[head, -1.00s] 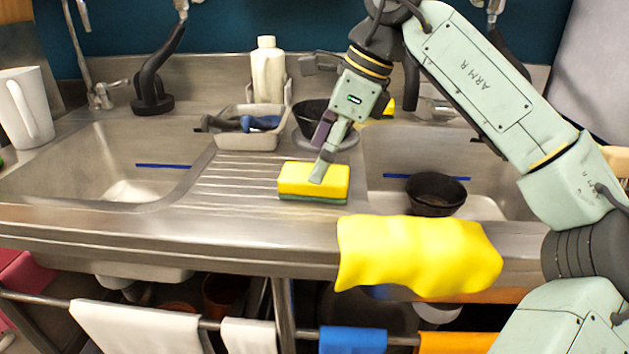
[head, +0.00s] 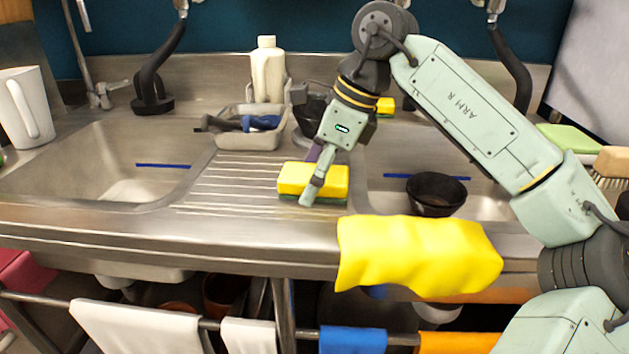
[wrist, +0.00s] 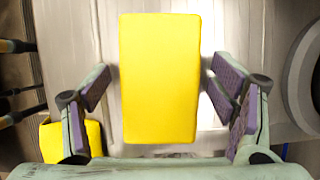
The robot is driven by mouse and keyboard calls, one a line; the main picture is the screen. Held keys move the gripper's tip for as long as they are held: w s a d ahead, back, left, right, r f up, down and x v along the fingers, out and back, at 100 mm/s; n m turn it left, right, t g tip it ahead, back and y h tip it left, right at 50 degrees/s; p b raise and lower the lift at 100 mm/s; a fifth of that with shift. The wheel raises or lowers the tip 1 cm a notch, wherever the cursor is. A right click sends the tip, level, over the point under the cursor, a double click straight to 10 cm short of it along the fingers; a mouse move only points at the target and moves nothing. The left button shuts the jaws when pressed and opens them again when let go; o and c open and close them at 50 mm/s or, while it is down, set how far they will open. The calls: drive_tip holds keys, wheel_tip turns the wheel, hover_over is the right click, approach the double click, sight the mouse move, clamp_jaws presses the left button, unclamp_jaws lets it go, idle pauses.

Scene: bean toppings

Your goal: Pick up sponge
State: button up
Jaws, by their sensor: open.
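A yellow sponge with a green underside (head: 297,181) lies flat on the ridged steel drainboard between the two sinks. In the wrist view its yellow top (wrist: 160,78) sits between my open fingers, with a gap visible on each side. My gripper (head: 311,178) is down at the sponge in the head view, with one finger in front of its near side. The other finger is mostly hidden behind the sponge. In the wrist view my gripper (wrist: 160,100) has its purple pads on either side of the sponge.
A grey tray with brushes (head: 249,130) and a white bottle (head: 268,72) stand behind. A black bowl (head: 436,193) is in the right sink. A yellow cloth (head: 415,258) hangs over the front edge. The drainboard left of the sponge is clear.

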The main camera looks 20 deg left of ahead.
drive_tip(key=shift+c, duration=0.3)
drive_tip(key=shift+s+f, duration=0.15)
drive_tip(key=shift+f, duration=0.05)
drive_tip(key=c, duration=1.1)
